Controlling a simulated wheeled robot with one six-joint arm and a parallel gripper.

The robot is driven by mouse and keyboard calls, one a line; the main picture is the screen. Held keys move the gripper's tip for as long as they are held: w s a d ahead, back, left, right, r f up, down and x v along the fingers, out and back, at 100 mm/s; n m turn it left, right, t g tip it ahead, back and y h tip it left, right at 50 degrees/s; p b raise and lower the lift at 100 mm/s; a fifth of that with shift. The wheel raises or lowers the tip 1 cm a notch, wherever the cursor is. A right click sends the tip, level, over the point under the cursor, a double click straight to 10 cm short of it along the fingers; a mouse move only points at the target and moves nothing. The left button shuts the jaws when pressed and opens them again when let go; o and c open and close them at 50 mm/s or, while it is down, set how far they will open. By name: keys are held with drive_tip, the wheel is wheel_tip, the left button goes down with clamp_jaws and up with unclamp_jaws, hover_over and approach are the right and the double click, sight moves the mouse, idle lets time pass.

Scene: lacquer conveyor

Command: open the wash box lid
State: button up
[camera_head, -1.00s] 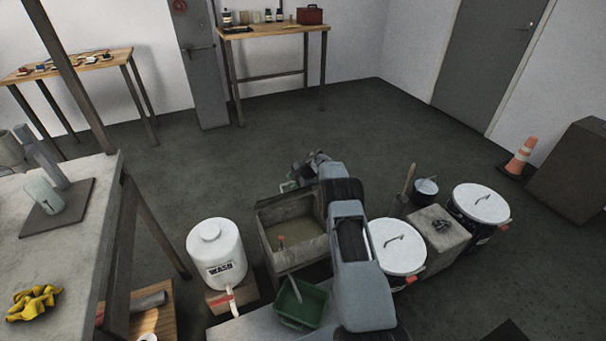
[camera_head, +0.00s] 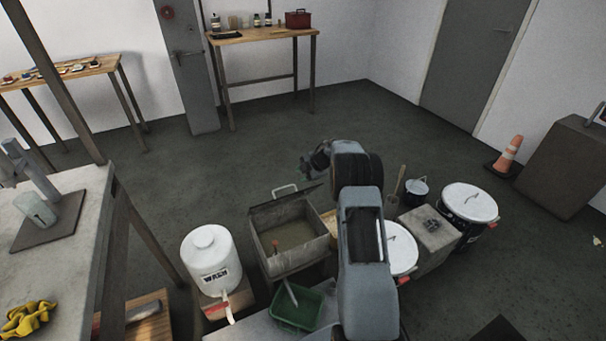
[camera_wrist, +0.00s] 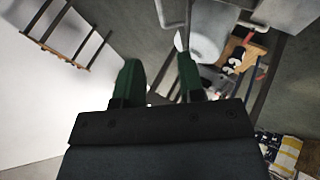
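The wash box (camera_head: 290,262) is an open-topped grey metal box in the middle of the head view. Murky liquid and an orange-topped item show inside. Its lid (camera_head: 290,206) stands raised along the far rim, with a pale handle (camera_head: 285,189) at its top edge. My gripper (camera_head: 304,169) is beyond the box, a little right of the handle and apart from it in the head view. In the wrist view its two green fingers (camera_wrist: 161,65) are spread with nothing between them. My forearm hides the ground right of the box.
A white wash jug (camera_head: 212,262) stands left of the box, and a green tray (camera_head: 297,310) is in front. Right are a white-lidded bucket (camera_head: 402,250), a concrete block (camera_head: 428,232) and another lidded bucket (camera_head: 470,202). The floor behind is clear.

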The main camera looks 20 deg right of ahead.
drive_tip(key=shift+c, duration=0.3)
